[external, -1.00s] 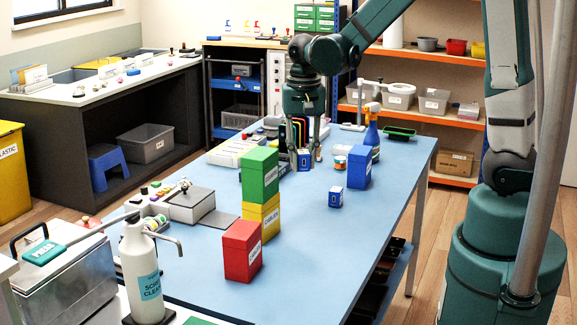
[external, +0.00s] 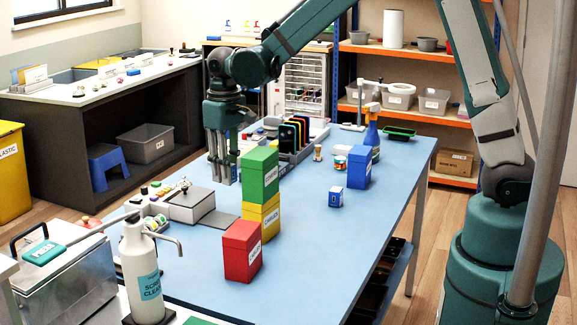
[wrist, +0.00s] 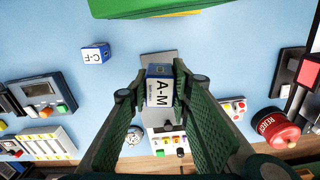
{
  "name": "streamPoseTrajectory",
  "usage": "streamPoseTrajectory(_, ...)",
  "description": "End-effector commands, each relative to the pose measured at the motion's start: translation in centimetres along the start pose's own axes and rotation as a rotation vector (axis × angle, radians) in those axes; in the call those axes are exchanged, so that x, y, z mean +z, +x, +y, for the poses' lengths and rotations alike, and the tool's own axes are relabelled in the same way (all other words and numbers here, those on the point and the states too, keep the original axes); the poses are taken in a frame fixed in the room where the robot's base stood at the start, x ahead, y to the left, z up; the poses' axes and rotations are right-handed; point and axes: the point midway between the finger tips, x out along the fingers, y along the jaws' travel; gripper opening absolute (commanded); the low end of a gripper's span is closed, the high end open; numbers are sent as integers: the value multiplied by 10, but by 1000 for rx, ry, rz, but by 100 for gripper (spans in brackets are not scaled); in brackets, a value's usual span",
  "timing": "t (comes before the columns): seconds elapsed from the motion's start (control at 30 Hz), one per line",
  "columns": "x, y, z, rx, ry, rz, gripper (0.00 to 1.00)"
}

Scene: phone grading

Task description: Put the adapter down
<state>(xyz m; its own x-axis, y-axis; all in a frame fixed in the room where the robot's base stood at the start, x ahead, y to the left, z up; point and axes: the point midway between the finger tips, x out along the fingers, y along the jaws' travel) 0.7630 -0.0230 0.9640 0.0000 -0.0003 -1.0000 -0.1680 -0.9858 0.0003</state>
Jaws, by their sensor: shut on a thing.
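My gripper (external: 223,180) is left of the green box, over the far left part of the blue table. In the wrist view my gripper (wrist: 160,95) is shut on the adapter (wrist: 159,85), a small blue block with a white face marked A-M. A grey plate (wrist: 158,60) lies beyond and below it. In the external view the adapter is hidden by the fingers. Another small blue block (external: 335,196), apparently the one marked C-F in the wrist view (wrist: 95,53), stands on the table to the right.
A green box (external: 260,174) stands on a yellow box (external: 262,219), close right of my gripper. A red box (external: 241,250) is nearer. A grey device (external: 188,205) stands in front. A red button (wrist: 277,128) shows in the wrist view. The table's right middle is mostly clear.

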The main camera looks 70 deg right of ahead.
Motion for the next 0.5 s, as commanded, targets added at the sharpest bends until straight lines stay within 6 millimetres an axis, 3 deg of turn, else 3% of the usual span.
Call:
streamPoseTrajectory(0.2,-11,15,-21,0,-139,0,11)
streamPoseTrajectory(0.5,-13,16,-26,0,-171,0,11)
